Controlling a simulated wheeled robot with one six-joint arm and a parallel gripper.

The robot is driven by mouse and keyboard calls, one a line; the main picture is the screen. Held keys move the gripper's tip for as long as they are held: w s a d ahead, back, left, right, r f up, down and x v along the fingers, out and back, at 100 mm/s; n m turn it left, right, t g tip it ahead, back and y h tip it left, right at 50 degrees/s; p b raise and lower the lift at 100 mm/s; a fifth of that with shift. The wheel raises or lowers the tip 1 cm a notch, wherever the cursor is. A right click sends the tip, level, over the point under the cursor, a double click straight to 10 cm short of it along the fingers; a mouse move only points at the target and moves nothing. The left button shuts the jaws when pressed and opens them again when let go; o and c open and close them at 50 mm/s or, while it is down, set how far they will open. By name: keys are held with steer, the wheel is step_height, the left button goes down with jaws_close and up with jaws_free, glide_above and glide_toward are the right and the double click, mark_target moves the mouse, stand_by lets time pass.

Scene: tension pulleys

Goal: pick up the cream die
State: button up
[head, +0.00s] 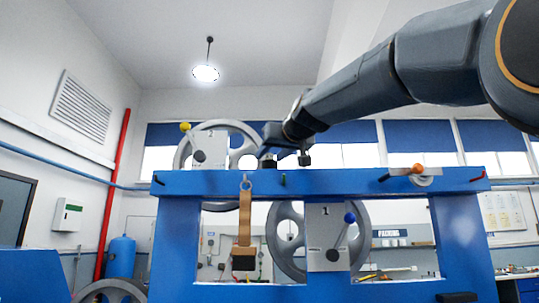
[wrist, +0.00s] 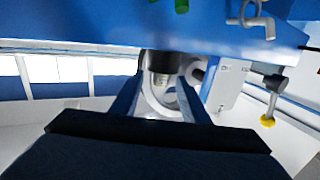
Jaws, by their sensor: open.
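My gripper (head: 286,156) is open, low over the top of the blue beam in the head view. In the wrist view its two dark fingers (wrist: 164,88) are spread apart. A small pale thing with a dark part (wrist: 161,76) shows between or just beyond the fingertips, against a grey pulley wheel. I cannot tell whether it is the cream die or whether a finger touches it. No cream die can be made out clearly in the head view, where my gripper covers part of the beam top.
The blue frame's beam (head: 340,181) runs across the head view. A large pulley wheel (head: 236,138) with a yellow knob (head: 185,127) stands behind it. A strap (head: 245,215) hangs in front. An orange knob (head: 418,168) sits at the right, and a blue knob (head: 350,217) below.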

mark_target(270, 154)
steer(key=shift+p+x, duration=0.35)
steer(key=shift+x, duration=0.55)
jaws_close()
steer(key=shift+r, duration=0.1)
step_height(270, 154, up, 9)
steer(key=shift+f, duration=0.1)
steer(key=shift+r, duration=0.5)
